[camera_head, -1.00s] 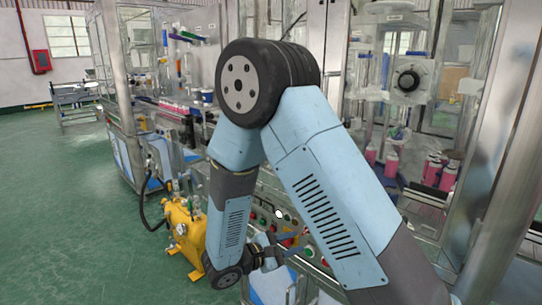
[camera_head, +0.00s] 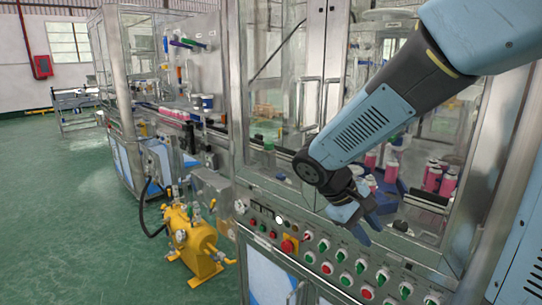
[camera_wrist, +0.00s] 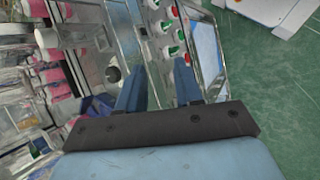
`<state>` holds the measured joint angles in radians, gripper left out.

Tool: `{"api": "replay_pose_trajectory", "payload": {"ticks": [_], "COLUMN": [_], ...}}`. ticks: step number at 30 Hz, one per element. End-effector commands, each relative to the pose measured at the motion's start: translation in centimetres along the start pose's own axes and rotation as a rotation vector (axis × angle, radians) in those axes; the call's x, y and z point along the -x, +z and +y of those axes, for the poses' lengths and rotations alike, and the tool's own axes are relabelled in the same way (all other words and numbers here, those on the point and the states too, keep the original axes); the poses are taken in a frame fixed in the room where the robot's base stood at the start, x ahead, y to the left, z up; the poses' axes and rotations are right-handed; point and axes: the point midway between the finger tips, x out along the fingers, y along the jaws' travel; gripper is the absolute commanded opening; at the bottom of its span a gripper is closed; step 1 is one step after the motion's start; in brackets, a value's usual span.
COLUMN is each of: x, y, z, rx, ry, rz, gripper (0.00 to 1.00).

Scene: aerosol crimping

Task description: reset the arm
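My arm reaches in from the upper right of the head view, with my blue gripper (camera_head: 368,218) in front of the crimping machine, above its control panel (camera_head: 330,262). In the wrist view, the two blue fingers of my gripper (camera_wrist: 158,85) stand apart with nothing between them, so it is open and empty. The panel's green and red buttons (camera_wrist: 172,35) show beyond the fingers. Whether the fingers touch the machine cannot be told.
Pink cans (camera_head: 433,178) stand inside the machine behind my arm. A steel post (camera_head: 492,150) rises at the right. A yellow pump unit (camera_head: 190,240) with a black hose stands on the floor at the left. The green floor (camera_head: 70,200) further left is clear.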

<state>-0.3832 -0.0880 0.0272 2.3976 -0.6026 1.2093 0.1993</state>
Motion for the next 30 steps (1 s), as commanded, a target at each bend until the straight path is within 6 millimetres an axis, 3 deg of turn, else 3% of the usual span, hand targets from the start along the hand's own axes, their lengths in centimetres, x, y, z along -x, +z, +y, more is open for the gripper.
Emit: {"api": "replay_pose_trajectory", "payload": {"ticks": [6,18,30], "x": [1.1,4.2,7.1], "y": [3.5,8.6,11.8], "z": [0.9,1.7,2.1], "rx": [-0.164,-0.455,-0.654], "ry": [-0.157,-0.376,-0.469], "rz": [0.126,0.41,0.646], "gripper": [0.35,0.35,0.35]}}
